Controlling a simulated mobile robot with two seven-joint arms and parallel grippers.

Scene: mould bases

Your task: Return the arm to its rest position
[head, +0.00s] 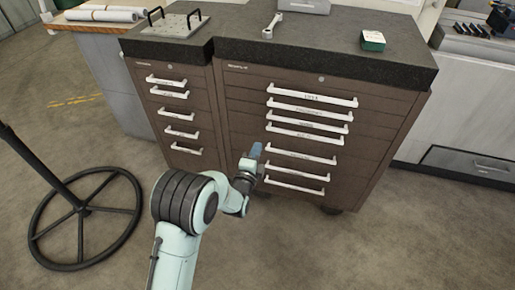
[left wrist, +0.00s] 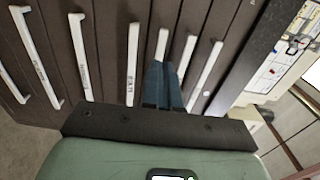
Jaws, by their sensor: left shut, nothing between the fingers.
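My left gripper (head: 256,151) is in front of the brown tool cabinet (head: 240,110), near its lower drawers. In the left wrist view its blue fingers (left wrist: 162,84) are together with nothing between them. The cabinet's drawers look closed, with white bar handles (head: 311,96) across their fronts. In the left wrist view the handles (left wrist: 133,60) stand beyond the fingertips. Whether the fingertips touch the cabinet is not clear. My right gripper is not in view.
The dark cabinet top carries a plate with black handles (head: 175,25), a wrench (head: 271,25) and a green box (head: 372,40). A black wheel-shaped stand base (head: 84,212) is on the floor at left. A grey bench (head: 455,105) stands at right. Floor at lower right is clear.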

